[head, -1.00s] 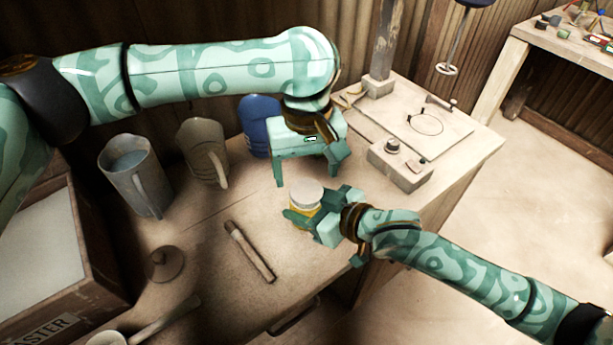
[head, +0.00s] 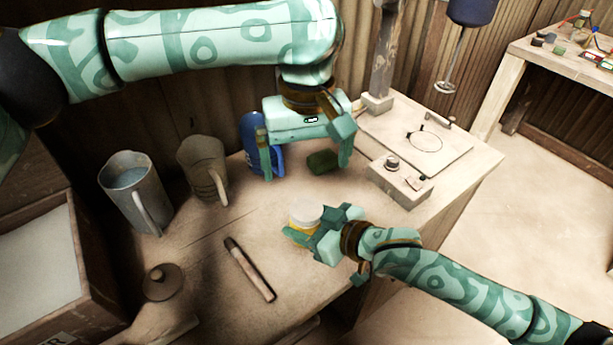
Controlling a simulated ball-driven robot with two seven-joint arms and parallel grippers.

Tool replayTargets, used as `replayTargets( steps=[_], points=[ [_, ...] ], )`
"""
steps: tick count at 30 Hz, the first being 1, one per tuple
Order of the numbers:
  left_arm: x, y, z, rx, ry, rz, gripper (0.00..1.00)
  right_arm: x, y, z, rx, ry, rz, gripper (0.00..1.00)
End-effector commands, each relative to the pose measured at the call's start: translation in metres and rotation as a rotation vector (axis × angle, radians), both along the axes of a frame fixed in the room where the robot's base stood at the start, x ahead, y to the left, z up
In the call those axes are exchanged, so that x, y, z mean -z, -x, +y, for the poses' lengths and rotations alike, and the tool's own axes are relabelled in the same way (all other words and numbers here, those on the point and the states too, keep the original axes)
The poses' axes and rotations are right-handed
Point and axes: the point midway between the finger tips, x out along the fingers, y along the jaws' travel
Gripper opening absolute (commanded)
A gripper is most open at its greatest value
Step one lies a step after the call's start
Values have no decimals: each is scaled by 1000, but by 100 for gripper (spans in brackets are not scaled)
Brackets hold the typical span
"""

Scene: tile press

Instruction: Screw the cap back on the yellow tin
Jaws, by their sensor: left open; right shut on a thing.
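The yellow tin (head: 299,229) stands upright on the bench, mostly hidden by my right gripper. A pale, whitish round top (head: 306,212) sits on it, apparently the cap; I cannot tell how tightly it is seated. My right gripper (head: 303,238) is shut around the tin's side from the right. My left gripper (head: 305,166) is open and empty, pointing down, above and behind the tin, clear of the cap.
A dark green block (head: 322,162) shows between my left fingers, farther back. A brown stick (head: 250,270) and round lid (head: 163,281) lie in front. A control box (head: 398,185) stands right.

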Motion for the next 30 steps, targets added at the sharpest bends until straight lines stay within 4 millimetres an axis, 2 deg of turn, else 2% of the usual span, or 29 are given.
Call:
replayTargets(
  steps=[3, 9, 20, 21, 23, 24, 30],
  points=[
    [-25, -1, 0, 0, -1, -4, 100, 0, 0, 0, 0, 1, 1, 0],
    [-51, -1, 0, 1, -1, -1, 100, 0, 0, 0, 0, 1, 1, 0],
    [-58, 0, 0, 0, -1, 1, 100, 0, 0, 0, 0, 0, 1, 0],
    [-58, 0, 0, 0, -1, 1, 100, 0, 0, 0, 0, 0, 1, 60],
    [-58, 0, 0, 0, -1, 1, 100, 0, 0, 0, 0, 1, 1, 77],
    [-58, 0, 0, 0, -1, 1, 100, 0, 0, 0, 0, 1, 1, 83],
    [-58, 0, 0, 0, -1, 1, 100, 0, 0, 0, 0, 0, 0, 83]
  ],
)
